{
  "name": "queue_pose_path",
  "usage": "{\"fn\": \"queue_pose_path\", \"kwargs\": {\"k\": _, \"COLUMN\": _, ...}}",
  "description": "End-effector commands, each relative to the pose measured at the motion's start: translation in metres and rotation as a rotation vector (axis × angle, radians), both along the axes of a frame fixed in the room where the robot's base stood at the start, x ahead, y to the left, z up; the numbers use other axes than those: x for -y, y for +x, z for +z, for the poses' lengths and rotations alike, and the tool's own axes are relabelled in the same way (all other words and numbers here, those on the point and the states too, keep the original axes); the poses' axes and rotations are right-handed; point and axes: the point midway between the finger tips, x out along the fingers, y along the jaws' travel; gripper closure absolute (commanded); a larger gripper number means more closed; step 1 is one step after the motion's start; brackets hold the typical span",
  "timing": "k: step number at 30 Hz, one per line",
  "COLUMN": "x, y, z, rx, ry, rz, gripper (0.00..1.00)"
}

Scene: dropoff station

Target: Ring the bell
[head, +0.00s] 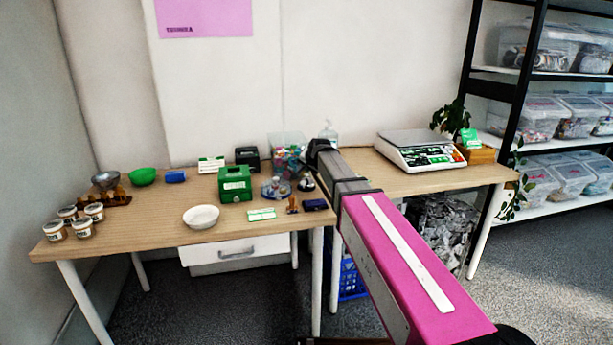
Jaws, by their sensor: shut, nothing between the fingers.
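A small silver bell with a dark base (306,185) appears to stand on the wooden table, right of a small round dish. It is small in the picture, so its details are unclear. My arm reaches in from the lower right, and its dark end with my gripper (311,161) is just above and behind the bell in the picture. The gripper is shut and empty. The fingertips are small and dark, and I cannot tell whether they touch the bell.
The round dish (275,188), green box (234,184), white bowl (201,216) and dark blue item (315,205) surround the bell. A clear bin (288,150) stands behind. White scales (418,150) sit to the right.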

Motion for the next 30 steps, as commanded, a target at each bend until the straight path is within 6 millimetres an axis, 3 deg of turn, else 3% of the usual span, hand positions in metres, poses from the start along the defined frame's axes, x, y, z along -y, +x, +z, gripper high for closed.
{"fn": "queue_pose_path", "kwargs": {"k": 30, "x": 0.0, "y": 0.0001, "z": -0.0095, "rx": 0.0, "ry": 0.0, "rz": 0.0, "gripper": 1.0}}
